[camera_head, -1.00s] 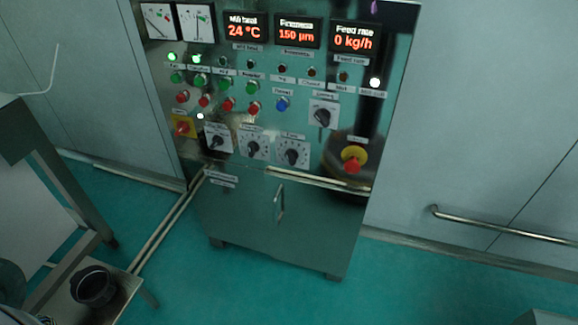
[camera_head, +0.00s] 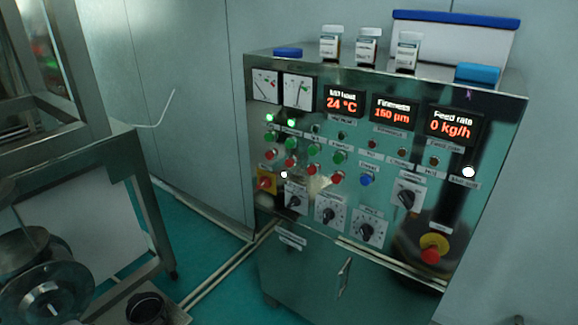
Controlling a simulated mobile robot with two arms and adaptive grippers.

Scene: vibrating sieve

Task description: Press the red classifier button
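The steel control cabinet (camera_head: 300,255) stands ahead, its sloped panel facing me. A row of red buttons runs across the panel's left half: the first red button (camera_head: 270,155), the second red button (camera_head: 289,162), the third red button (camera_head: 311,170) and the fourth red button (camera_head: 337,178). Green buttons (camera_head: 291,143) sit above them in matching columns. The two leftmost indicator lamps (camera_head: 292,122) glow green. The small column labels are too blurred to read surely, so I cannot tell which red button is the classifier's. Neither of my grippers is in view.
A red emergency knob on yellow (camera_head: 431,254) sits at the panel's lower right. Rotary knobs (camera_head: 330,215) lie below the buttons. Bottles (camera_head: 408,52) and a blue-lidded box (camera_head: 455,40) stand on top. A steel frame (camera_head: 140,165) with machine parts is at left. Teal floor lies between.

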